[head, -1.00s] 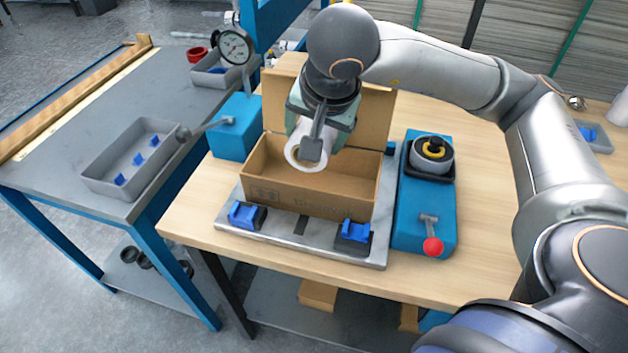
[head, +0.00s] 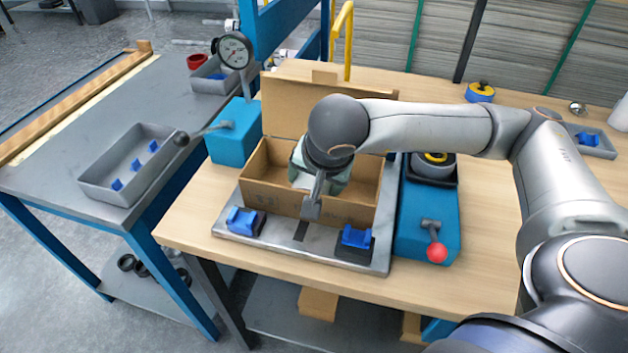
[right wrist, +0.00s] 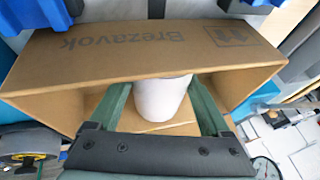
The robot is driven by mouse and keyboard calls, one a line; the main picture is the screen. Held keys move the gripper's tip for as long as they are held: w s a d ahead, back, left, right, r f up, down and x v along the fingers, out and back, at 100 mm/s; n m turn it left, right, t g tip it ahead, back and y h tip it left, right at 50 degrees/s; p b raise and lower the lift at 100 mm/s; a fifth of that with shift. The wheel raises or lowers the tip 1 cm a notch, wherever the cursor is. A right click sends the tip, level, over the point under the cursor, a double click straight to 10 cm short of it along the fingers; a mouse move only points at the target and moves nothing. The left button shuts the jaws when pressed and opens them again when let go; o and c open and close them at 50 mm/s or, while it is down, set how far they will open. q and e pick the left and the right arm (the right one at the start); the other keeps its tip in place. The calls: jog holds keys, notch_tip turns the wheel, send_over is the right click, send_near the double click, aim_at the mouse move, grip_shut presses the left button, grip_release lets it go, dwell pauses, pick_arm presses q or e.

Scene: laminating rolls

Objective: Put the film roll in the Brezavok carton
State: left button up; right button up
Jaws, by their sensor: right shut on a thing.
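The Brezavok carton (head: 268,196) is an open brown cardboard box with its lid flap raised at the back. It stands on a metal plate on the wooden table. Its printed name shows on the carton wall (right wrist: 120,55) in the right wrist view. My right gripper (head: 312,182) reaches down into the carton. It is shut on the white film roll (right wrist: 160,101), with a green finger on each side. The roll is inside the carton opening, above or at the carton floor; contact with the floor cannot be told. In the head view my gripper mostly hides the roll. My left gripper is out of view.
Blue clamp blocks (head: 245,221) sit at the plate's front corners. A blue unit with a red knob (head: 437,252) stands close right of the carton, and a blue lever box (head: 235,135) close left. A grey tray (head: 128,165) is on the left bench.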

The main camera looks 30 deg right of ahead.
jog(key=o, duration=1.4)
jog(key=shift+f, duration=0.1)
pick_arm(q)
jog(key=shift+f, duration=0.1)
pick_arm(e)
jog(key=shift+r+p, duration=0.3)
jog(key=shift+r, duration=0.05)
pick_arm(q)
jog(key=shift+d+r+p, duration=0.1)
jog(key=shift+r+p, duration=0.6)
jog(key=shift+p, duration=0.15)
pick_arm(e)
jog(key=v, duration=1.1)
jog(key=shift+s+a+r, duration=0.1)
jog(key=shift+s+r, duration=0.1)
jog(key=shift+r, duration=0.1)
